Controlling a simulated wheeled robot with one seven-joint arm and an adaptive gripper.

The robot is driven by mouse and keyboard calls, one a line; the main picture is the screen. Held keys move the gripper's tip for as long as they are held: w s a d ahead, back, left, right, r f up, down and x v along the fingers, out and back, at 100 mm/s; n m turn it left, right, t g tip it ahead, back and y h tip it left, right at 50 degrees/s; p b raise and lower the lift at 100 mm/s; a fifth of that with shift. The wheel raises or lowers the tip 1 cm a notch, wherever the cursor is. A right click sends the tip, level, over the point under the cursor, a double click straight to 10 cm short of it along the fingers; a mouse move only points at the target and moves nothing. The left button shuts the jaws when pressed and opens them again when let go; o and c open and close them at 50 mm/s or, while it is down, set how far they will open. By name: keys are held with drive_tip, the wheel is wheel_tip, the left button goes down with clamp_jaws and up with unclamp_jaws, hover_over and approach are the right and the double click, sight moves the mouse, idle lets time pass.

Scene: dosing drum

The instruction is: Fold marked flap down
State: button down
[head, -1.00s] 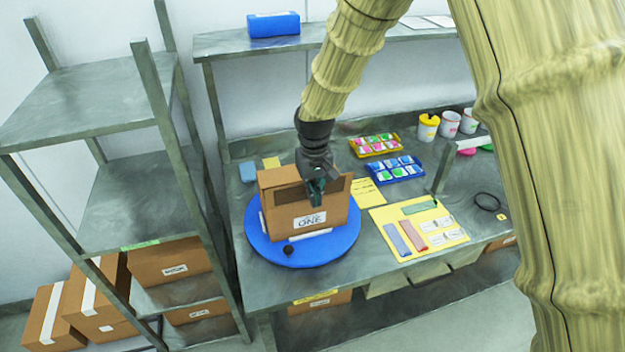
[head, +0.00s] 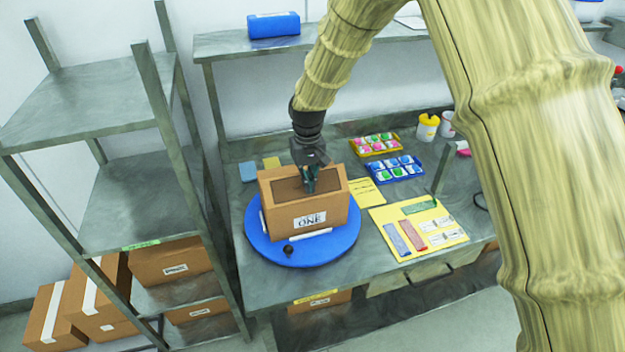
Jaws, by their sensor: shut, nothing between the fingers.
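An open cardboard box (head: 288,222) labelled "ONE" stands on the blue round turntable (head: 335,252). My gripper (head: 309,188) points down at the top of the box, its fingertips at or just inside the opening. It is shut and holds nothing. The near wall with the white label (head: 310,220) faces the camera. No mark on a flap can be made out, and the gripper hides part of the box's top and far edge. I cannot tell whether the fingers touch cardboard.
A yellow mat (head: 415,245) with coloured strips lies right of the turntable. A grey shelf rack (head: 190,160) rises close on the left. A black knob (head: 288,249) sits on the turntable's front.

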drive_tip(key=shift+w+a, duration=0.25)
drive_tip(key=shift+w, duration=0.45)
drive_tip(key=shift+w+a, duration=0.2)
drive_tip(key=shift+w, duration=0.45)
drive_tip(key=shift+f, duration=0.1)
drive_tip(key=shift+w+a+f, duration=0.25)
drive_tip(key=shift+w+f, duration=0.45)
drive_tip(key=shift+f, duration=0.15)
drive_tip(key=shift+f+b, duration=0.55)
drive_tip(key=shift+f, duration=0.3)
drive_tip(key=shift+r+p, duration=2.35)
drive_tip(key=shift+r, duration=1.7)
drive_tip(key=shift+d, duration=0.1)
